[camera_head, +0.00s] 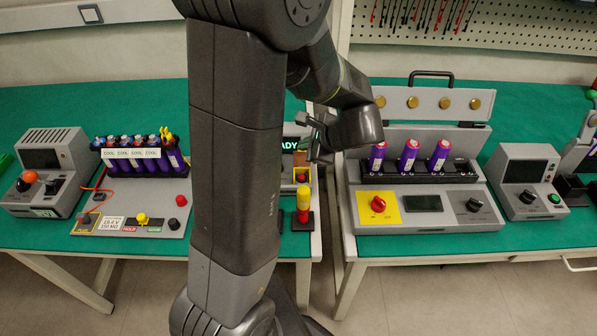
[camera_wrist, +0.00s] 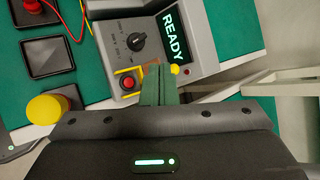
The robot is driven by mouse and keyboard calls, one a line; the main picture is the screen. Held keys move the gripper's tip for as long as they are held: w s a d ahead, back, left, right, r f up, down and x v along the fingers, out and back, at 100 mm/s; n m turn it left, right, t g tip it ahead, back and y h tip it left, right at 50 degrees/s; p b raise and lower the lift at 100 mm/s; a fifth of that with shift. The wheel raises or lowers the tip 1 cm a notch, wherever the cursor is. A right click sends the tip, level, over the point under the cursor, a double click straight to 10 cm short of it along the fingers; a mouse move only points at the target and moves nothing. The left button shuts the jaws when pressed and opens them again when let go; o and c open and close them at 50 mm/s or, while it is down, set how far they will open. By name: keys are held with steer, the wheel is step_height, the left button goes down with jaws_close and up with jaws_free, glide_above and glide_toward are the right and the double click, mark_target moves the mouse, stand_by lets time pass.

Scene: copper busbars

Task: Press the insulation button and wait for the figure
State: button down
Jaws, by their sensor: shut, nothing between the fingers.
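The tester with the lit READY display (camera_wrist: 174,37) is in the wrist view, with a black rotary knob (camera_wrist: 135,42) and a red button (camera_wrist: 128,83) on its grey face. In the head view the display (camera_head: 291,143) is partly hidden by my arm, and the red button (camera_head: 302,177) shows below it. My gripper (camera_wrist: 157,72) is shut and empty. Its fingertips appear just right of the red button in the wrist view; I cannot tell whether they touch the tester. In the head view my gripper (camera_head: 318,138) is above the tester.
A yellow-topped post (camera_head: 303,200) stands in front of the tester. A battery pack (camera_head: 143,155) on a grey panel is at left. At right, a grey fixture (camera_head: 425,213) holds purple cells. A gap separates the two green benches.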

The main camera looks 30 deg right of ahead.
step_height(320, 180, down, 9)
steer(key=b, duration=0.7)
stand_by(2.1)
steer(key=shift+f+b, duration=0.3)
steer(key=shift+b, duration=0.15)
steer(key=shift+f+b, duration=0.4)
steer(key=shift+f, duration=0.05)
stand_by(0.4)
steer(key=shift+r, duration=0.1)
steer(key=shift+r+p, duration=0.7)
steer(key=shift+r, duration=0.05)
steer(key=shift+r+p, duration=2)
steer(key=shift+r, duration=0.5)
